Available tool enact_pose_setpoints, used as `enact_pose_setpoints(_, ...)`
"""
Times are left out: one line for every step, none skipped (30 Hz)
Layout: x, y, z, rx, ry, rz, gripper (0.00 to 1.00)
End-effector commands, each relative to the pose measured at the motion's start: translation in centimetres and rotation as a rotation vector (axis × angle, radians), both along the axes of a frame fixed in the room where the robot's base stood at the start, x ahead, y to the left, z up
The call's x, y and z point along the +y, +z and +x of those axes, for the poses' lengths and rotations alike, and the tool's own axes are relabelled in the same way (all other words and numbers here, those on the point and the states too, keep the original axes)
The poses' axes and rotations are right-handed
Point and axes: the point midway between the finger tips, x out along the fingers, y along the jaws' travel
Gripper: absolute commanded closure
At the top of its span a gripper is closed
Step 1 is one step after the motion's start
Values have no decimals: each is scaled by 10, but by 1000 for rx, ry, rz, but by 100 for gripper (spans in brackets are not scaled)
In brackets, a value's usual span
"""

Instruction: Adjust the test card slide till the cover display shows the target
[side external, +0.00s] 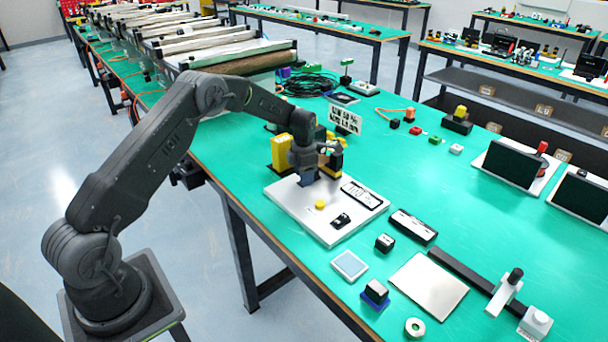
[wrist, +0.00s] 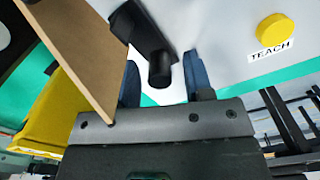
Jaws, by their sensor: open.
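My gripper (side external: 308,178) points down over a pale grey board (side external: 300,212). In the wrist view its two bluish fingers (wrist: 161,70) are apart, with an upright black knob (wrist: 159,70) showing between them; I cannot tell whether they touch it. The knob joins a black bracket (wrist: 140,25). A tan panel (wrist: 75,45) stands just left of the fingers; whether it is the test card is unclear. A yellow housing (side external: 282,153) stands behind the gripper. A black-framed display (side external: 361,195) lies on the board, its text too small to read.
A yellow button (side external: 320,205) labelled TEACH sits on the board, near a small black part (side external: 341,220). A sign (side external: 345,118) stands behind. Small loose blocks, a white plate (side external: 428,285) and a black rail (side external: 460,270) lie to the right. The green table's middle is largely clear.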

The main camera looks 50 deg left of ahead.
Motion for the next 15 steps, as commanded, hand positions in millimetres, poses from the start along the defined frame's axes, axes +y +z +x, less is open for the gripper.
enact_pose_setpoints(0,-1,0,0,0,0,53)
enact_pose_setpoints(0,-2,0,-1,0,1,53)
enact_pose_setpoints(0,-2,0,-1,0,1,53)
enact_pose_setpoints(0,-2,0,-1,0,1,53)
enact_pose_setpoints(0,-2,0,-1,0,1,53)
enact_pose_setpoints(0,-2,0,-1,0,1,53)
enact_pose_setpoints(0,-2,0,-1,0,1,53)
enact_pose_setpoints(0,-2,0,-1,0,1,53)
enact_pose_setpoints(0,-2,0,-1,0,1,55)
enact_pose_setpoints(0,-2,0,-1,0,1,58)
enact_pose_setpoints(0,-2,0,-1,0,1,60)
enact_pose_setpoints(0,-2,0,-1,0,1,64)
enact_pose_setpoints(0,-2,0,-1,0,0,67)
enact_pose_setpoints(0,-2,0,-1,0,0,70)
enact_pose_setpoints(0,-2,0,-1,0,0,74)
